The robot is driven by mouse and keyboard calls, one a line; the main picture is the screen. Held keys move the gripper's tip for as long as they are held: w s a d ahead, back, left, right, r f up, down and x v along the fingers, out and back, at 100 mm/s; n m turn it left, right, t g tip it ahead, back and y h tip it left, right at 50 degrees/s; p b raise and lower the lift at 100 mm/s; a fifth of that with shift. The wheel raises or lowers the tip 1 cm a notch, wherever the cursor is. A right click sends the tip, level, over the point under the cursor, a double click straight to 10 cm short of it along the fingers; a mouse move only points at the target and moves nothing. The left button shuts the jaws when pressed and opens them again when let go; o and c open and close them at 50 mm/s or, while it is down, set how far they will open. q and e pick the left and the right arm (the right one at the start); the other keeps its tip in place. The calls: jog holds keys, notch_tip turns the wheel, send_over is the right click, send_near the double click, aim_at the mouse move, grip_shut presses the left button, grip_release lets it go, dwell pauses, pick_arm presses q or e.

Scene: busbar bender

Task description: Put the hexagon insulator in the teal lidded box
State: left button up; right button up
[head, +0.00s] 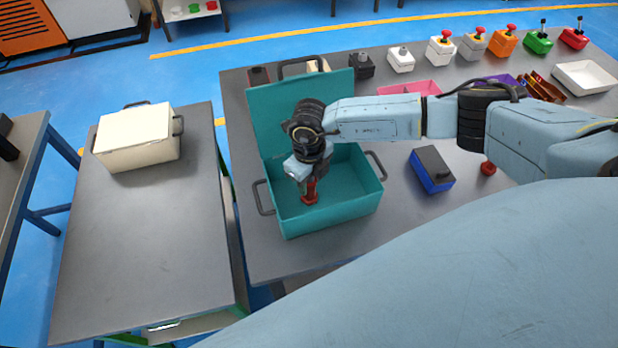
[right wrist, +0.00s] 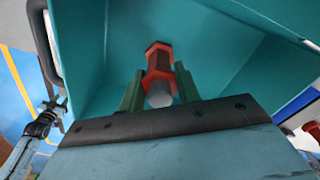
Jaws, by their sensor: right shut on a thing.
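The teal lidded box (head: 336,216) stands on the grey table with its lid (head: 277,121) raised at the back. My right gripper (head: 309,186) reaches down into the box from above. It is shut on the red hexagon insulator (head: 310,198), which hangs upright between the fingers inside the box walls. In the right wrist view the insulator (right wrist: 157,60) sits between the two green fingertips, with its light grey end toward the camera. I cannot tell whether its lower end touches the box floor. My left gripper is not in view.
A cream lidded box (head: 137,142) stands on the left table. A blue and black box (head: 431,169) and a small red object (head: 488,168) lie right of the teal box. Several coloured switch boxes line the back, with a white tray (head: 584,78) at the far right.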

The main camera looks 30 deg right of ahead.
jog(key=shift+f, duration=0.2)
jog(key=o, duration=1.1)
jog(key=shift+o, duration=0.2)
jog(key=shift+r, duration=0.1)
jog(key=shift+r, duration=0.2)
notch_tip(320, 180, up, 12)
jog(key=shift+f+b, duration=0.1)
jog(key=shift+b, duration=0.65)
